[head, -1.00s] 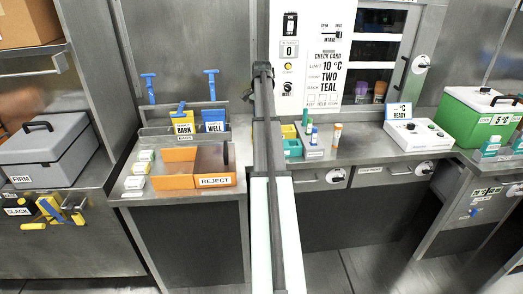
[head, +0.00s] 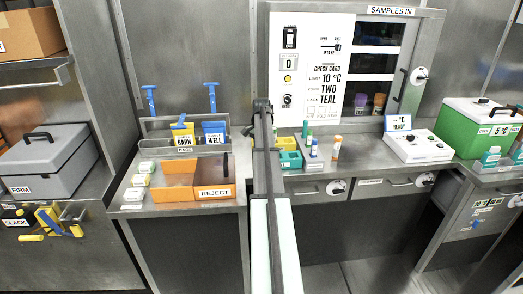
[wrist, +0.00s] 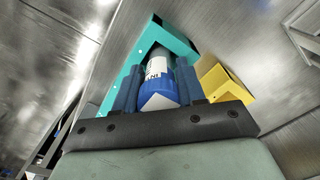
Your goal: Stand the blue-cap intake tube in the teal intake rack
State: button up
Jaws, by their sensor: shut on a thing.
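My gripper (wrist: 157,82) is shut on the blue-cap intake tube (wrist: 158,90), its blue fingers on either side of it. The blue cap is nearest the wrist camera and the white-labelled body points away towards the teal intake rack (wrist: 120,92). The tube's far end is hidden, so I cannot tell whether it is inside the rack. The teal rack also shows in the head view (head: 291,160), just right of my arm. My gripper cannot be made out in the head view.
A yellow rack (wrist: 222,82) stands beside the teal one. Right of them in the head view are a small holder with a blue-topped tube (head: 314,146) and an orange-capped tube (head: 336,147). An orange reject bin (head: 172,185) stands left of my arm.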

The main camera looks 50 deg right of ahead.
jog(key=shift+f, duration=0.15)
jog(key=o, duration=1.1)
jog(key=shift+c, duration=0.2)
notch_tip(320, 180, up, 12)
jog(key=shift+r, duration=0.2)
